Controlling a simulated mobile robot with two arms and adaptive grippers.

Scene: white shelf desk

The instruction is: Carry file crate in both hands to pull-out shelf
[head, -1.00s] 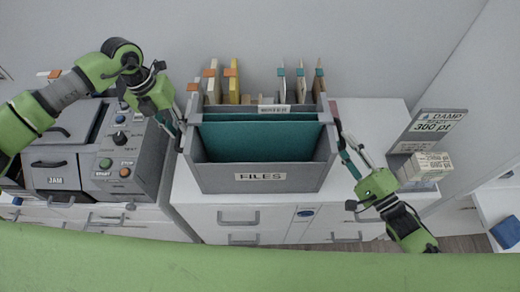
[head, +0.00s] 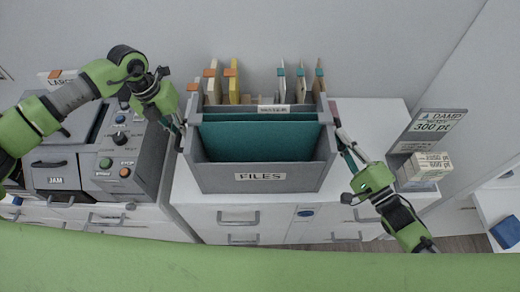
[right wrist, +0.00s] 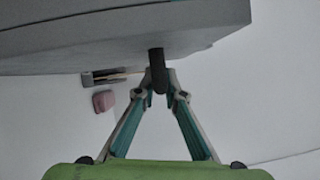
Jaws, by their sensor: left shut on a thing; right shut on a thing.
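The grey file crate (head: 262,181), labelled FILES and holding teal folders (head: 262,143), stands upright over the white cabinet top. My left gripper (head: 180,127) is at its left side, shut on the crate; the contact is hard to see. My right gripper (head: 343,137) is at its right side. In the right wrist view, the right gripper's fingers (right wrist: 160,88) are closed on a dark handle stub under the crate's grey wall (right wrist: 130,35). I cannot make out the pull-out shelf for sure.
A grey machine (head: 135,165) with buttons stands close on the left. A rack of upright files (head: 233,82) is directly behind the crate. At right are a DAMP sign (head: 436,125) and stacked small boxes (head: 425,168). The white top (head: 380,120) right of the crate is mostly bare.

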